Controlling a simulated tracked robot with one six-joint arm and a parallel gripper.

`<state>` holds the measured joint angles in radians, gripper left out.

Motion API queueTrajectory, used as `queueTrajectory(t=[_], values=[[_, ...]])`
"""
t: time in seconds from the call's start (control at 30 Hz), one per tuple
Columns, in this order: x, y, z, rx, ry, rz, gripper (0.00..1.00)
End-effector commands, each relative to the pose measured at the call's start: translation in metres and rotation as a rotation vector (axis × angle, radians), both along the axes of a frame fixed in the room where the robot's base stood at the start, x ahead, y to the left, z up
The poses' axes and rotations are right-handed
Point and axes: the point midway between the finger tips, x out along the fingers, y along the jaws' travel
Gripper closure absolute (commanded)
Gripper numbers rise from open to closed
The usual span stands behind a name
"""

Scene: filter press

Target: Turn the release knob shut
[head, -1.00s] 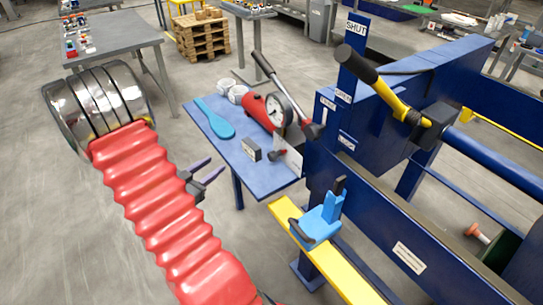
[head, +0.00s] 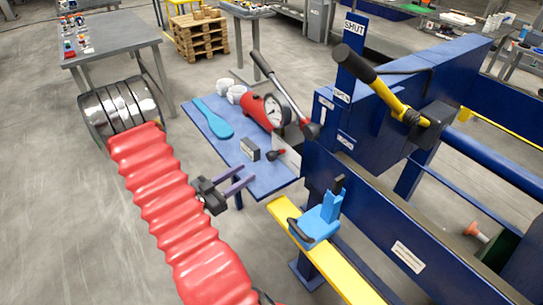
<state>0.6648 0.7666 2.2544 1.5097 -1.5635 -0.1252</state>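The release knob (head: 276,155) appears to be the small dark and red knob low on the front of the red hand pump (head: 262,111). The pump has a round gauge (head: 272,113) and a long lever and stands on the blue side table. My gripper (head: 248,174) is open and empty, its two grey-purple fingers pointing right and slightly up. It is left of and below the knob in the picture, apart from it. A small grey block with a pale face (head: 250,149) is just above the fingertips in the picture. I cannot tell the knob's turn position.
The blue press frame (head: 330,170) stands right of the pump. A blue clamp-like part (head: 320,219) sits on a yellow rail (head: 345,275). Floor at lower left is clear.

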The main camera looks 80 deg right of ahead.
Motion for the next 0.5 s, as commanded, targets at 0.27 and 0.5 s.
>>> queueTrajectory(t=[0.27,0.5], values=[[-0.019,-0.026,0.0,0.0,0.0,-0.004,0.64],[-0.037,-0.051,0.0,-0.001,-0.001,-0.004,0.64]])
